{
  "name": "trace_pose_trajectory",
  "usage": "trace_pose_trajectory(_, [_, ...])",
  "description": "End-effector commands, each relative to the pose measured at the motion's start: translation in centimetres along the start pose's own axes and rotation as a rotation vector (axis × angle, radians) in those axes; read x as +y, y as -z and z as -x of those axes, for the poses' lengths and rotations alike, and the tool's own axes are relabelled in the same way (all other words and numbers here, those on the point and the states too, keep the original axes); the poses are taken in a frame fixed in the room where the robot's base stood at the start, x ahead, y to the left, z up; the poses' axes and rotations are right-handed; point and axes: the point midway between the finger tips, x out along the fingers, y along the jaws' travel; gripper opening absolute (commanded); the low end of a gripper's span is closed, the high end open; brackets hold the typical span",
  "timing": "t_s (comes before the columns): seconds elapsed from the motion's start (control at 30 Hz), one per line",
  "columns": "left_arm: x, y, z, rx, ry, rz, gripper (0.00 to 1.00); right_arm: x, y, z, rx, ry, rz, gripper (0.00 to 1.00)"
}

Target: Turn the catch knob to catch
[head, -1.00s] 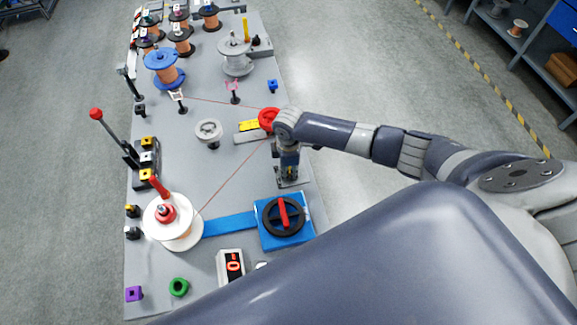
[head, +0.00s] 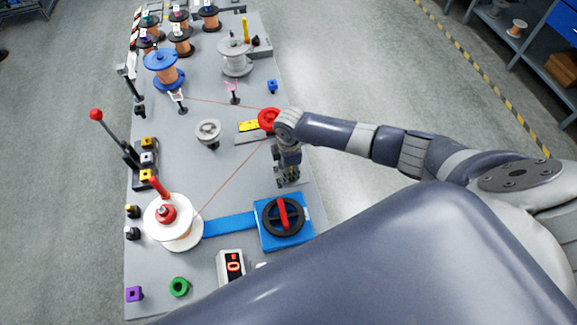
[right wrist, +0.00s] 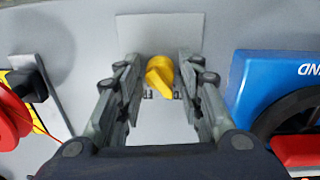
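The catch knob, a yellow knob with a pointed lever shape (right wrist: 160,74), shows in the right wrist view on a pale grey plate (right wrist: 160,30). My right gripper (right wrist: 160,92) is open, with one finger on each side of the knob and a visible gap on both sides. In the head view my right gripper (head: 288,178) points down over the plate near the table's right edge and hides the knob. My left gripper is out of view.
A blue block with a black wheel and red handle (head: 283,215) sits close in front of the gripper. A red pulley (head: 268,118) is just behind it. A thin red-brown line (head: 232,178) runs from the white spool (head: 160,232) toward the pulley.

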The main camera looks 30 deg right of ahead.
Motion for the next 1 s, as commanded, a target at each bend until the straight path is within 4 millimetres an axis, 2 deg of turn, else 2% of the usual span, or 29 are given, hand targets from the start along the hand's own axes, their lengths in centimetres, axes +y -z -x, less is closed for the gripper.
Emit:
trace_pose_trajectory(0.33, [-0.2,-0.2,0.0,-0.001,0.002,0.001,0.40,0.0,-0.1,0.1,-0.001,0.001,-0.002,0.46])
trace_pose_trajectory(0.47, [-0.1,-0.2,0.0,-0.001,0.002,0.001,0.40,0.1,-0.1,0.9,0.000,-0.001,-0.002,0.46])
trace_pose_trajectory(0.57, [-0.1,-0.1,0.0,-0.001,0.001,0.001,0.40,0.1,-0.1,2.4,0.000,-0.002,-0.001,0.46])
trace_pose_trajectory(0.8, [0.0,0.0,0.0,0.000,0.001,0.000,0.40,0.1,0.0,7.6,0.000,-0.004,0.001,0.46])
trace_pose_trajectory(1.0, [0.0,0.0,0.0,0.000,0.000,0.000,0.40,0.1,0.0,10.8,-0.001,-0.002,0.000,0.46])
